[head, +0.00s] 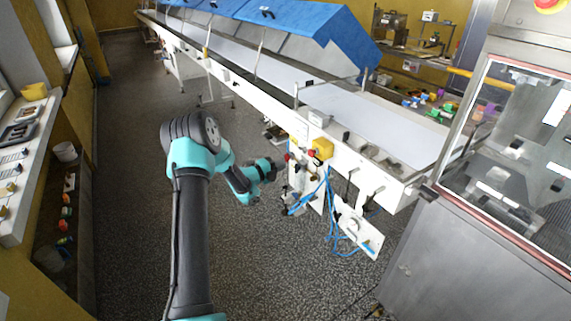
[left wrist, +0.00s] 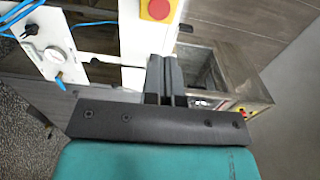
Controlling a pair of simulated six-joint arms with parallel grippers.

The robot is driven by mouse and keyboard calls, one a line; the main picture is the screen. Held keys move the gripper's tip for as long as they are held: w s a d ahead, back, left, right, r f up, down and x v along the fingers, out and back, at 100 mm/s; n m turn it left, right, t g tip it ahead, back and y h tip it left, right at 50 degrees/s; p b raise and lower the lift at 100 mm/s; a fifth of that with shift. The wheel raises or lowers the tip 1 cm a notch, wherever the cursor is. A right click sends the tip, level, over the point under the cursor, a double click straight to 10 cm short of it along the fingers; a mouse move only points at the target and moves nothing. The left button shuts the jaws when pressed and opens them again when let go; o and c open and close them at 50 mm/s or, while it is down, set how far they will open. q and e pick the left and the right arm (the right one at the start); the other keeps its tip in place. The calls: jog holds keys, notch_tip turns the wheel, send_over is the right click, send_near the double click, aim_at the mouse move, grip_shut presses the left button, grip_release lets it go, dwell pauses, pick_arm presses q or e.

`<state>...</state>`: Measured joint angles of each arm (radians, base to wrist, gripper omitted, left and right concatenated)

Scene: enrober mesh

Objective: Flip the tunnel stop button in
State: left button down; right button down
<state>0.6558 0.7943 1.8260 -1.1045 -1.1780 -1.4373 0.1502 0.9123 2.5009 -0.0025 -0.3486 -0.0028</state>
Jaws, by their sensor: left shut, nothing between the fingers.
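A red stop button (head: 311,154) sits on a yellow housing (head: 323,147) on the side of the white conveyor frame in the head view. In the left wrist view the red button (left wrist: 158,9) on its yellow housing shows at the top edge, beyond my fingers. My left gripper (head: 284,161) is close to the conveyor side, left of the yellow housing. In the left wrist view my left gripper (left wrist: 165,68) has its fingers together with nothing between them. The fingertips look apart from the button. My right gripper is in neither view.
A white panel with a knob (left wrist: 53,54) and blue tubes hangs beside the button. The long conveyor (head: 375,125) runs under blue hoods (head: 300,25). A steel cabinet (head: 450,255) stands at right. The speckled floor (head: 130,200) is mostly open.

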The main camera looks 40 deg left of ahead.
aim_at(310, 153)
pick_arm(q)
jog(key=x, duration=1.2)
jog(key=shift+w+d+f, duration=0.1)
jog(key=shift+w+d, duration=0.05)
jog(key=shift+w, duration=0.1)
